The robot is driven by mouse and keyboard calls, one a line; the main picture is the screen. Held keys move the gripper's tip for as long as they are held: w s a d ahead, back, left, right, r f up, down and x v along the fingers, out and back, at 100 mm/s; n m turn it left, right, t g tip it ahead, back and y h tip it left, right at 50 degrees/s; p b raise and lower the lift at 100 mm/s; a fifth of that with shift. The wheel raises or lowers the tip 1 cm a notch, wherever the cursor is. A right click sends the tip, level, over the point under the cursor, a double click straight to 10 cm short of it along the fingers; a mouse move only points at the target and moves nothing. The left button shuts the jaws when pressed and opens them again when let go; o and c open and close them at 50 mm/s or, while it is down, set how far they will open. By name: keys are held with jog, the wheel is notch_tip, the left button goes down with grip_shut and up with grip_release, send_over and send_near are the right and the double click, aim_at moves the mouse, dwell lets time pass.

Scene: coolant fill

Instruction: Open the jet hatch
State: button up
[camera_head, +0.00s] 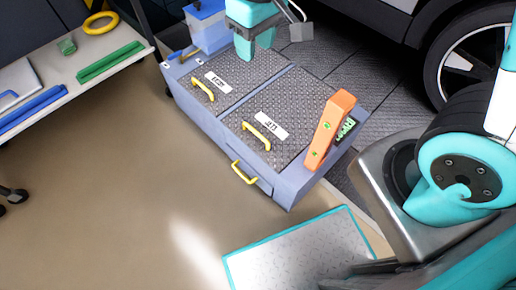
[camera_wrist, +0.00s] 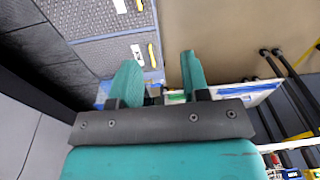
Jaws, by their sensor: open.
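A grey-blue chest (camera_head: 225,130) has two dark textured hatches on top. The nearer hatch (camera_head: 285,105) and the farther hatch (camera_head: 225,70) both look closed. Each has a white label and a yellow handle, the nearer handle (camera_head: 257,136) and the farther handle (camera_head: 203,89). The label lettering is too small to read surely, so I cannot tell which is the jet hatch. My gripper (camera_head: 254,48) hangs over the far end of the chest, apart from both handles. In the wrist view my gripper (camera_wrist: 160,70) is open and empty, with a hatch (camera_wrist: 105,55) beyond the fingers.
A blue container (camera_head: 207,25) stands at the chest's far end. An orange upright piece (camera_head: 330,130) rises at its near right. A yellow handle (camera_head: 244,173) is on the front side. A shelf (camera_head: 100,55) stands left, a car wheel (camera_head: 465,60) right. The floor in front is open.

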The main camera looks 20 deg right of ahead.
aim_at(259, 135)
jog(key=w+d+f+h+b, duration=0.1)
jog(key=w+f+b, duration=0.2)
jog(key=f+b, duration=0.5)
jog(key=w+d+f+b, duration=0.1)
jog(key=f+b, duration=0.7)
jog(key=f, duration=1.4)
jog(key=w+d+f+h+b, duration=0.1)
jog(key=w+f+b, duration=0.3)
jog(key=f+b, duration=0.4)
jog(key=shift+w+d+f+m+h, duration=0.1)
jog(key=shift+d+f, duration=0.1)
jog(key=shift+f, duration=1.05)
jog(key=shift+w+d+f+m+h, duration=0.1)
jog(key=shift+d+f, duration=0.1)
jog(key=shift+f, duration=1.1)
jog(key=shift+w+d+f+m+h, duration=0.1)
jog(key=shift+d+f, duration=0.1)
jog(key=shift+f, duration=1.05)
grip_shut()
